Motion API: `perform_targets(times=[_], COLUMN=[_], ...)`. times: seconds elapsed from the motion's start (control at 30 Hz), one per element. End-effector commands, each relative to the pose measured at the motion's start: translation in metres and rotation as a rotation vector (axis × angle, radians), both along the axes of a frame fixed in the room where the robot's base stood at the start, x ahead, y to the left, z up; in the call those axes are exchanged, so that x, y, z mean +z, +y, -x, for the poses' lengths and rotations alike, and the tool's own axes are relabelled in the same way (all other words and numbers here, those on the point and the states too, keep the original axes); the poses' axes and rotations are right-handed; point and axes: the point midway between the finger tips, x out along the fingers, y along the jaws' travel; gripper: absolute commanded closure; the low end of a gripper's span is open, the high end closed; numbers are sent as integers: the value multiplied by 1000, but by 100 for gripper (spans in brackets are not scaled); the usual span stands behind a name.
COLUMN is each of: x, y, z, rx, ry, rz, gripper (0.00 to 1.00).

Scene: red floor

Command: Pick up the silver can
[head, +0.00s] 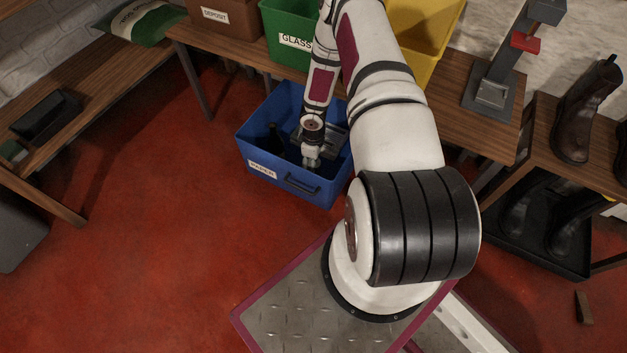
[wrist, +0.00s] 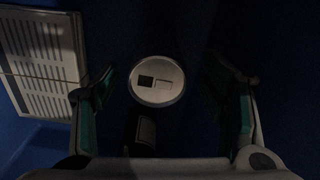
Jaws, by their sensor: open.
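A round silver-grey end (wrist: 157,81), which looks like the silver can seen end-on, lies between the fingers in the wrist view. It bears a dark square and a pale rectangle. My gripper (wrist: 160,72) is open, with a finger on each side of it and a visible gap on both sides. In the head view my gripper (head: 311,160) reaches down into the blue bin labelled PAPER (head: 290,188). I cannot make out the can in the head view.
A pale slatted object (wrist: 42,60) lies inside the bin at left in the wrist view. A dark object (wrist: 141,130) lies just below the round end. A green GLASS bin (head: 290,42) and yellow bin (head: 432,55) stand above on the wooden bench.

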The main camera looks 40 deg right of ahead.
Motion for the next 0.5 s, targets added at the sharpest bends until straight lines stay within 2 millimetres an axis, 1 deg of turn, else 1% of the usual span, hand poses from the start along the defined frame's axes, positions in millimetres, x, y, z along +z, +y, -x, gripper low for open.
perform_targets(times=[0.17,0.4,0.5], x=[-12,-46,-55], y=[0,-2,-2], z=[0,0,0], rx=[0,-1,-3], ry=[0,1,0], rz=[-1,-2,-1], gripper=[33,33,33])
